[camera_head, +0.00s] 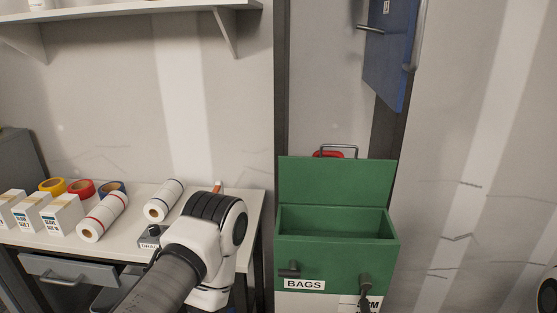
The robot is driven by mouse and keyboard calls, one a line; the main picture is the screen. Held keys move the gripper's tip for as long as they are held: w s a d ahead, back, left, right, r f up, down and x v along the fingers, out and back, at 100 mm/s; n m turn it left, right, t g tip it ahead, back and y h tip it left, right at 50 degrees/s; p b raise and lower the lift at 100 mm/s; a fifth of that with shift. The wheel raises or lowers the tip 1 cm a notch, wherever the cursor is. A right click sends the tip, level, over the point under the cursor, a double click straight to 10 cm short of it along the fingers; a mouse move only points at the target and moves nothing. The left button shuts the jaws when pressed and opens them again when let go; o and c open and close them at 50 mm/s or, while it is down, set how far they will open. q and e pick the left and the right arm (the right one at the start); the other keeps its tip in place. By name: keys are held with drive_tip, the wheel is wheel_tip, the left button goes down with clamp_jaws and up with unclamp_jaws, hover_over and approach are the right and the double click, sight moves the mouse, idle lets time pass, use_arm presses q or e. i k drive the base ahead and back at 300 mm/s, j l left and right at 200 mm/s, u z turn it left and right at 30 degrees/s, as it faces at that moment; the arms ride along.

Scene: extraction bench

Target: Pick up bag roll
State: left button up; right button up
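Two white rolls that look like bag rolls lie on the white bench at the left. One roll with red bands (102,217) lies at a slant near the front of the bench. The other roll with dark bands (164,200) lies further back and to the right. My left arm comes in from the bottom and bends just right of and in front of the rolls, apart from them in the picture.
White boxes (63,214) and several coloured tape rolls (81,190) crowd the bench's left side. A green open-lidded bin (337,257) labelled BAGS stands right of the bench. A shelf (130,12) hangs above.

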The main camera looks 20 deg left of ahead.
sight(93, 225)
drive_tip(key=u, duration=1.8)
